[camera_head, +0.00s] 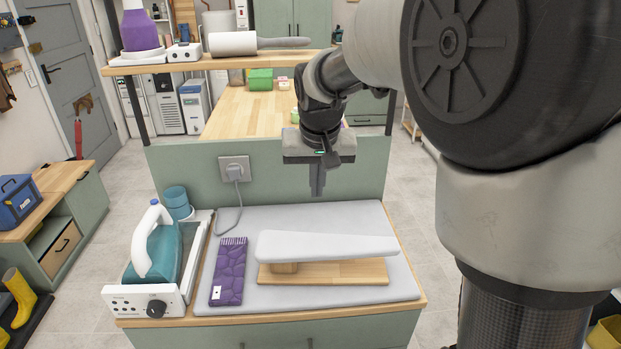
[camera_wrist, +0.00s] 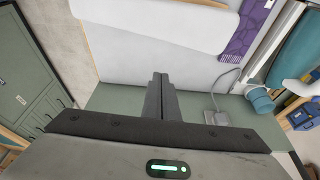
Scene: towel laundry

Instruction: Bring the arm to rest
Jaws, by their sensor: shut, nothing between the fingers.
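My gripper (camera_head: 317,190) hangs pointing down in the head view, in front of the green back panel and above the far edge of the ironing pad. Its fingers are together with nothing between them. In the wrist view the closed fingers (camera_wrist: 161,95) show in the middle, apart from everything else. My arm reaches in from the upper right of the head view. Below and nearer lies the small white ironing board (camera_head: 325,246) on its wooden base. A folded purple towel (camera_head: 229,272) lies flat on the grey pad (camera_head: 345,215), left of the board.
A teal iron (camera_head: 158,248) rests on its white station at the left of the table. A teal cup (camera_head: 177,202) stands behind it. A cord runs to a wall socket (camera_head: 234,169) on the panel. A shelf (camera_head: 215,62) with bottle and roller is above.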

